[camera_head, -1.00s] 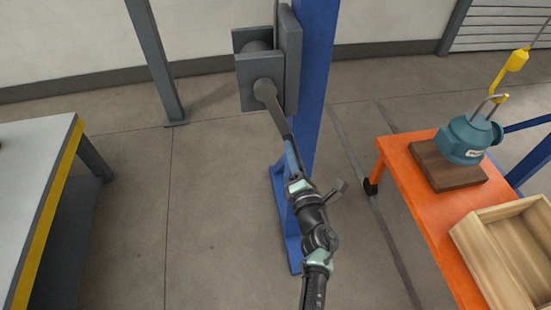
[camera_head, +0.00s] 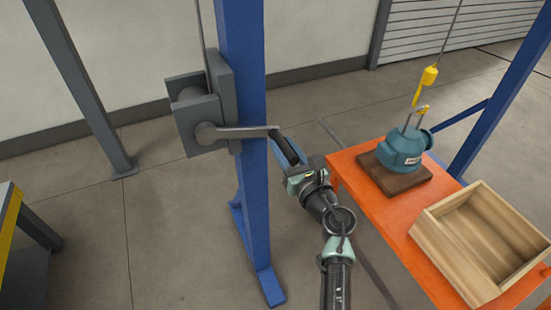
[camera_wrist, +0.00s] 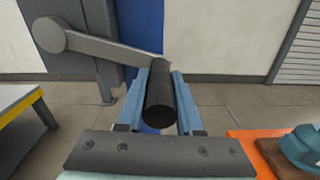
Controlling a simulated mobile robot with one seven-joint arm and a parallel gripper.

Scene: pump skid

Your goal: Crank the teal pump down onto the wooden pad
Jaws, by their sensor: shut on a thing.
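The teal pump (camera_head: 404,150) is upright over the wooden pad (camera_head: 378,174) and looks seated on it, though a thin gap cannot be ruled out. The yellow hook (camera_head: 421,110) is at the pump's metal bail, below a cable. The grey winch (camera_head: 190,112) is on a blue post. Its crank arm (camera_head: 240,132) points right, about level. My gripper (camera_head: 285,152) is shut on the black crank handle (camera_wrist: 160,98), with one blue finger on each side of it in the wrist view. The pump's edge shows at the right of the wrist view (camera_wrist: 300,148).
The pad lies on an orange table (camera_head: 350,180), beside an open wooden crate (camera_head: 465,250). The blue post (camera_head: 243,90) stands left of my gripper. A grey bench with a yellow edge (camera_head: 10,225) is at far left. Floor between bench and post is clear.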

